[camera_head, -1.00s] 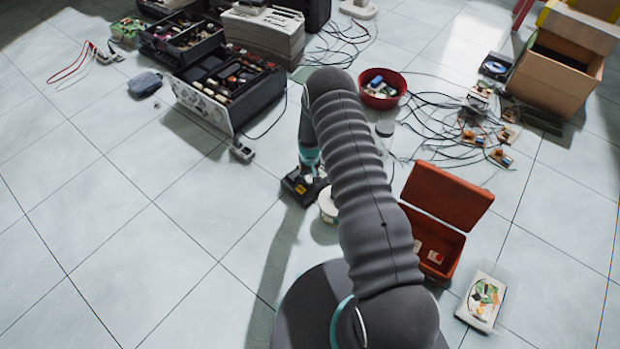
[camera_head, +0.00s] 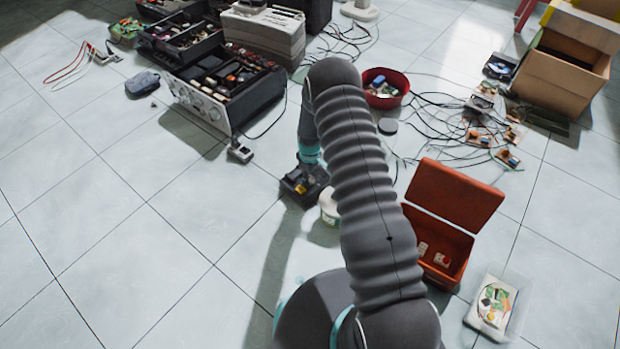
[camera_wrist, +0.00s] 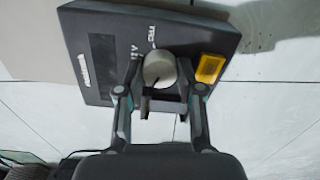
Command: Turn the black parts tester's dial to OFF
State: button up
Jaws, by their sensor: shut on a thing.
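The black parts tester (camera_head: 306,186) lies on the tiled floor near the middle of the head view, partly hidden by my arm. In the wrist view the tester (camera_wrist: 105,65) fills the upper part, with a dark display, white markings and a yellow button or label (camera_wrist: 209,69). My gripper (camera_wrist: 158,85) is shut on the dial, one finger on each side. The dial's exact setting cannot be read. In the head view my arm hides most of the gripper.
An open red-orange box (camera_head: 453,196) is further right. A red bowl (camera_head: 384,88) and loose cables lie behind. A small grey device (camera_head: 240,152) is to the left.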

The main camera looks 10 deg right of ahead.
aim_at(310, 178)
dwell(0.5)
jog(key=o, duration=0.9)
jog(key=shift+d, duration=0.1)
jog(key=shift+c, duration=0.2)
jog(key=shift+r, duration=0.1)
jog(key=shift+r, duration=0.3)
notch_tip(310, 178, up, 11)
jog(key=shift+r, duration=0.15)
